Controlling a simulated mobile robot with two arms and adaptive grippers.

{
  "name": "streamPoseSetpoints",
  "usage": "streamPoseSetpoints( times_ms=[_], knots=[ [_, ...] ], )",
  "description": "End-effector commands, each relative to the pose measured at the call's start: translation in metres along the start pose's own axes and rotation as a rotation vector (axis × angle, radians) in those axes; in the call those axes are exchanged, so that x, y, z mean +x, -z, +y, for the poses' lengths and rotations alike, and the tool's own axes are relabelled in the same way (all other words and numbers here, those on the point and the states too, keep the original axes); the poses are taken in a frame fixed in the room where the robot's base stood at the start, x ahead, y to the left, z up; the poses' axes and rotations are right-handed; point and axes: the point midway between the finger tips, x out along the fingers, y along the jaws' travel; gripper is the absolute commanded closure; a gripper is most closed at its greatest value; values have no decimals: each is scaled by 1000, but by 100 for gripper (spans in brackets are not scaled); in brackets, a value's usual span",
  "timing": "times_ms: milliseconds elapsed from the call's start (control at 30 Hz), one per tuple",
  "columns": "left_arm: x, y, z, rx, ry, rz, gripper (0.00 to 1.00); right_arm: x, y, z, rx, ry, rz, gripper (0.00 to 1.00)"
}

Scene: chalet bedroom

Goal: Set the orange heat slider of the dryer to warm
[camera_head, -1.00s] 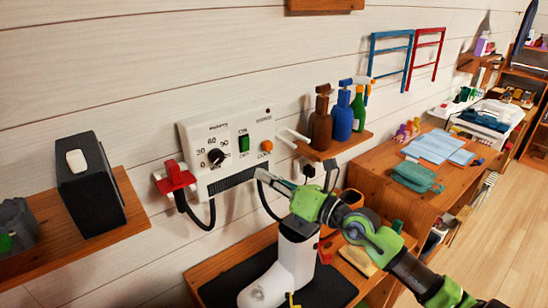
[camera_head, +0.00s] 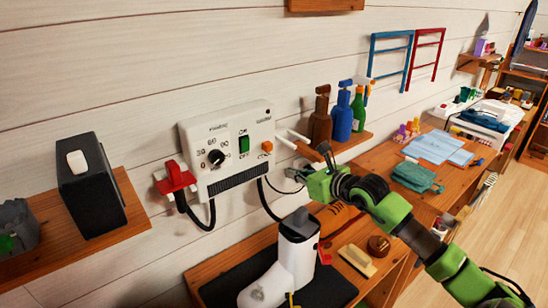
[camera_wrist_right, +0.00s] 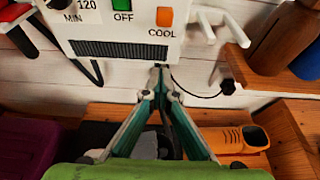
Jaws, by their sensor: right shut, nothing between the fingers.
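The white dryer (camera_head: 203,133) is mounted on the plank wall, with a dial, a green switch and an orange heat slider (camera_head: 267,147) on its front. In the right wrist view the orange slider (camera_wrist_right: 164,17) sits directly above the word COOL; no other heat label shows there. My left gripper is not in view.
A red holder (camera_head: 175,178) with a black cable hangs left of the dryer. White pegs (camera_head: 292,137) project at its right, near a shelf of bottles (camera_head: 340,118). A white boot-shaped object (camera_head: 285,270) stands below on a dark mat.

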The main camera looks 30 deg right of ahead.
Motion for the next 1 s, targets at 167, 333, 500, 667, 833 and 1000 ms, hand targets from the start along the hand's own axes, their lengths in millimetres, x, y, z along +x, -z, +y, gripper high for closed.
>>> streamPoseSetpoints(
  times_ms=[167,333,500,667,833,1000],
  knots=[
    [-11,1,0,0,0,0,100,23,-4,0,2,0,-1,100],
    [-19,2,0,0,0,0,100,51,-4,0,3,0,0,100],
    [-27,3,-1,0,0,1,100,79,-4,0,3,0,-1,100],
    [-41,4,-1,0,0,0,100,87,-18,0,-4,0,-2,100],
    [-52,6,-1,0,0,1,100,81,-32,0,-2,-1,0,100],
    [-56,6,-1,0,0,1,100,79,-38,0,-1,0,1,100]
  ],
)
